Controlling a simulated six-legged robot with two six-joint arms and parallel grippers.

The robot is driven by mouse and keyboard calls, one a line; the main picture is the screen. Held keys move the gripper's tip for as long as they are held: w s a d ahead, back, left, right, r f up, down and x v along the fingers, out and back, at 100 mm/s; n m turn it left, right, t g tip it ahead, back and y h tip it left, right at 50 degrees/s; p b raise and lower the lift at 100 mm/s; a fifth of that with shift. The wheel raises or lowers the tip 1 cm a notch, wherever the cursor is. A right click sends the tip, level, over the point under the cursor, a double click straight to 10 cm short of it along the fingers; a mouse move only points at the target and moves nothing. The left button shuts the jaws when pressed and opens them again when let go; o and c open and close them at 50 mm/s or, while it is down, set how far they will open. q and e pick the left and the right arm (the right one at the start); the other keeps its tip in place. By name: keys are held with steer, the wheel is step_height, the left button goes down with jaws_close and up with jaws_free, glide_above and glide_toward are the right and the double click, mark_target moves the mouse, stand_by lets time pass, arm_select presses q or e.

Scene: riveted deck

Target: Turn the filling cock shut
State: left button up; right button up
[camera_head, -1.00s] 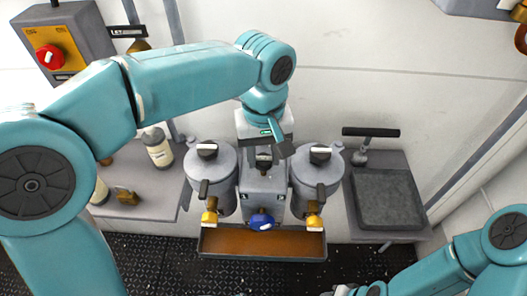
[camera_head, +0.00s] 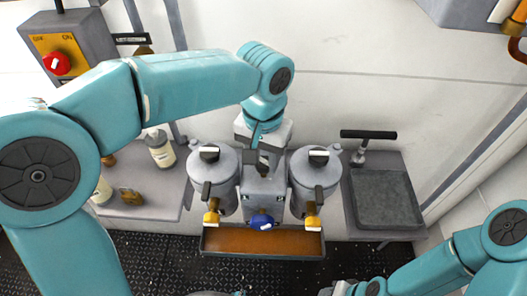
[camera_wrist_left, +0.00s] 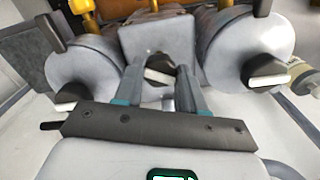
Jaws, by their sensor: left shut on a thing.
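The machine has a grey middle body (camera_head: 262,184) between two round grey tanks. A dark cock handle (camera_wrist_left: 157,74) sits on top of the middle body; I take it for the filling cock. My left gripper (camera_wrist_left: 159,82) has one finger on each side of this handle and is shut on it. In the head view the left gripper (camera_head: 259,150) comes down from above and partly hides the handle. How far the cock is turned is hard to tell. My right gripper (camera_head: 338,289) is at the bottom edge, mostly cut off, away from the machine.
The left tank (camera_head: 214,178) and right tank (camera_head: 315,182) have black lid knobs. Yellow taps (camera_head: 211,218) and a blue tap (camera_head: 262,222) hang above a brown tray (camera_head: 225,239). A switch box (camera_head: 65,52), bottles (camera_head: 160,150) and a grey sink-like pan (camera_head: 388,198) stand around.

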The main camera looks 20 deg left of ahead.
mark_target(263, 162)
arm_select(q)
steer(key=m+p, duration=0.2)
steer(key=m, duration=0.4)
steer(key=shift+w+r+m, duration=0.1)
steer(key=shift+r+m, duration=0.05)
steer(key=shift+m, duration=0.15)
steer(key=m+p, duration=0.1)
steer(key=m, duration=0.3)
steer(key=shift+a+m, duration=0.1)
steer(key=shift+m, duration=0.6)
steer(key=o, duration=1.1)
steer(key=shift+c, duration=0.2)
step_height(263, 162, up, 16)
steer(key=p, duration=0.1)
steer(key=shift+p, duration=0.4)
